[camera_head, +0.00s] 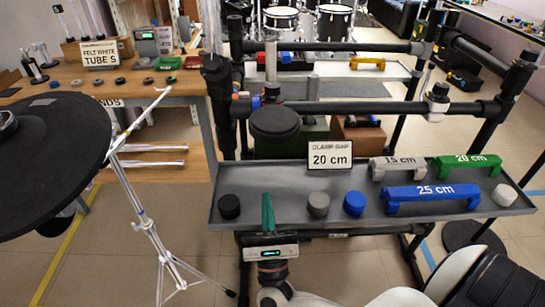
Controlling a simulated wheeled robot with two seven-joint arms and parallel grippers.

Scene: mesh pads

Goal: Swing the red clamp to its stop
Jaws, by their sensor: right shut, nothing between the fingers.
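My right gripper (267,213) has teal fingers, which stand upright and closed together at the front edge of the grey tray (283,212), between a black knob and a grey knob. Nothing shows between the fingers. I cannot make out a clear red clamp. A small red piece (286,57) lies on the far tray, beside blue pieces. A small orange-red part (236,97) sits by the left upright of the black rack, next to a blue part. I cannot tell whether either is the clamp. My left gripper is not in view.
A "CLAMP GAP 20 cm" sign (330,156) stands at the tray's back. Grey 15 cm (398,167), green 20 cm (466,165) and blue 25 cm (432,196) bars lie right. Black rack bars (365,107) cross behind. A drum pad (50,150) and stand are left.

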